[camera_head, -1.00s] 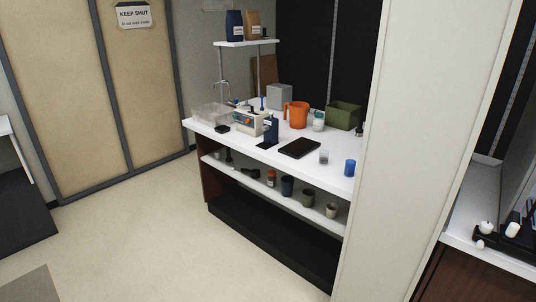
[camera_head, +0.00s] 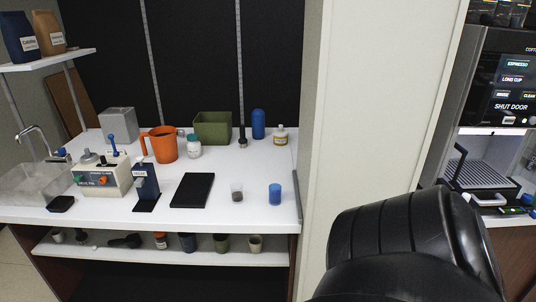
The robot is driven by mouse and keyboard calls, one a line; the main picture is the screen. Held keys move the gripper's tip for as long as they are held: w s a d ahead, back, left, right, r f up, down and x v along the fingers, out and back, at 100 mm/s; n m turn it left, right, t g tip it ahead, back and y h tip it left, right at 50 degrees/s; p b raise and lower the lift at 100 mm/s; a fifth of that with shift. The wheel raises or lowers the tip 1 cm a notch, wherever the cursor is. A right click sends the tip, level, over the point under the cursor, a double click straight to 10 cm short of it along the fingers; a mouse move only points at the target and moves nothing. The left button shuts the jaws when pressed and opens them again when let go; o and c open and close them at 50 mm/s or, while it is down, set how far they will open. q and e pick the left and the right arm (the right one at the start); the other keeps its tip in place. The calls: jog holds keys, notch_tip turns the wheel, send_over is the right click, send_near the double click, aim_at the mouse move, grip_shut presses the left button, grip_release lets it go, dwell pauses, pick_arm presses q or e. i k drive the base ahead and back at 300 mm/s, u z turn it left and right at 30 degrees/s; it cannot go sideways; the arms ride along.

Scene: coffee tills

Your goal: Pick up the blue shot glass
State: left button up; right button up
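The blue shot glass (camera_head: 274,194) stands upright on the white counter (camera_head: 228,222), near its right front edge. A small clear glass (camera_head: 237,192) with something dark inside stands just left of it, apart from it. A black padded arm part, which looks like mine, fills the lower right of the view, right of the counter. No gripper fingers show in the view, so neither gripper can be placed relative to the glass.
A black flat tray (camera_head: 192,190) and a dark blue stand (camera_head: 146,186) lie left of the glasses. An orange jug (camera_head: 160,145), green bin (camera_head: 213,128), blue canister (camera_head: 258,124) and bottle (camera_head: 280,136) stand behind. A pale wall panel (camera_head: 365,110) borders the right side.

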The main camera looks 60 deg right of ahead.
aim_at(275, 194)
jog(key=z, duration=0.85)
jog(key=i, duration=1.05)
jog(key=z, duration=0.95)
